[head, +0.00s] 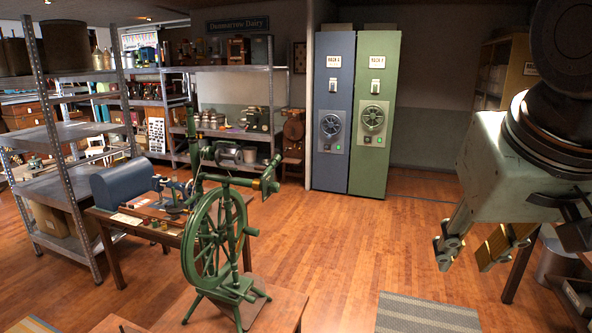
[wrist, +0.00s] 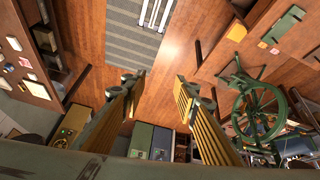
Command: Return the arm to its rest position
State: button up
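My gripper (head: 466,258) hangs at the right of the head view, below the pale wrist housing, in the air over the wooden floor. In the wrist view my gripper (wrist: 154,90) shows two fingers with yellow ribbed pads, spread well apart. The fingers touch nothing that I can see. Part of my arm is cut off by the right edge of the head view.
A green spinning wheel (head: 213,243) stands on a low platform left of centre; it also shows in the wrist view (wrist: 252,100). Tall blue (head: 333,120) and green (head: 374,115) cabinets stand behind. A striped rug (head: 425,314) lies at the front right. The middle floor is clear.

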jog(key=s+a+f+b, duration=0.1)
jog(key=s+a+f, duration=0.1)
jog(key=s, duration=0.4)
jog(key=s+a+f+n+g+y+b, duration=0.1)
jog(key=s+a+f, duration=0.1)
jog(key=s+f, duration=0.3)
jog(key=shift+s+a+n+g+y, duration=0.15)
jog(key=shift+s+n+g+y, duration=0.15)
jog(key=shift+s, duration=0.55)
